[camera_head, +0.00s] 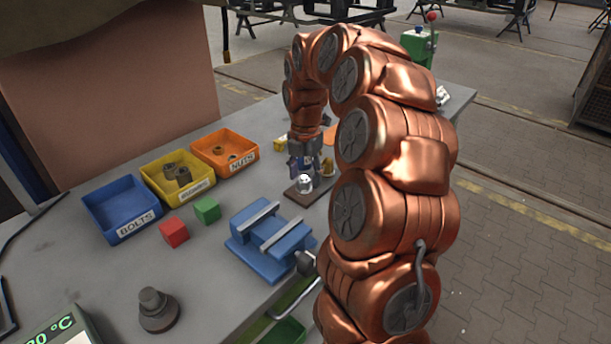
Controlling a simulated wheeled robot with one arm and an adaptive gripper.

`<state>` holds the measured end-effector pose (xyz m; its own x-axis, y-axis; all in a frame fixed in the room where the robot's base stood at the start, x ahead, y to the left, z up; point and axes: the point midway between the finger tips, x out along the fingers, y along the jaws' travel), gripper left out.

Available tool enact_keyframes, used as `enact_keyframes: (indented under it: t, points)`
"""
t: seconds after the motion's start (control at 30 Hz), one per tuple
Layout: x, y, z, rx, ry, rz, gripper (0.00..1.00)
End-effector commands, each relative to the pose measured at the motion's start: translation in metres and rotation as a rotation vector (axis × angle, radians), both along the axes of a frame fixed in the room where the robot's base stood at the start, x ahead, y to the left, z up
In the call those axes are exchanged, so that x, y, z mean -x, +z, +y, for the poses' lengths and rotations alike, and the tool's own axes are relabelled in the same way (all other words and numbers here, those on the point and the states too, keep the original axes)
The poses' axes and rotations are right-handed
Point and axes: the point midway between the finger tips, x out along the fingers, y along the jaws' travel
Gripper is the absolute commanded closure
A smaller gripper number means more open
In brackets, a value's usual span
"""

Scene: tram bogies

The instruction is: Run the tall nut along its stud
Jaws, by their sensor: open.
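My copper-coloured arm arches over the grey workbench, and my gripper (305,166) points down at its far end. The gripper is open, above a small dark plate (299,197) lying on the bench. A silver, round-topped piece (305,183) stands on the plate just below the fingers, toward the camera. A small brass-coloured piece (328,167) stands just right of the gripper. The view is too small to tell which piece is the tall nut. A stud is not clearly visible, and the fingers partly hide the plate's far side.
Blue (130,229), yellow (202,187) and orange bins (247,163) line the bench's left. Red (174,232) and green cubes (207,209) lie before them. A blue vise (268,245) stands near the plate. A dark stepped part (158,312) stands front left.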

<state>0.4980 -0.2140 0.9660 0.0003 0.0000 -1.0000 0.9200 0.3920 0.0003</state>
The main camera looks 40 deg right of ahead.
Motion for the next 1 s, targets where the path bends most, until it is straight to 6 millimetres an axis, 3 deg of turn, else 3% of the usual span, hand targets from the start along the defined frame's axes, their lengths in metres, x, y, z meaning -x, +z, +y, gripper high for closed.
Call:
enact_keyframes:
  t: [0.47,1.0]
  points:
    - [0.0005,-0.0102,0.0004,-0.001,0.000,0.000,0.44]
    - [0.0006,-0.0101,0.0006,-0.001,0.000,0.000,0.99]
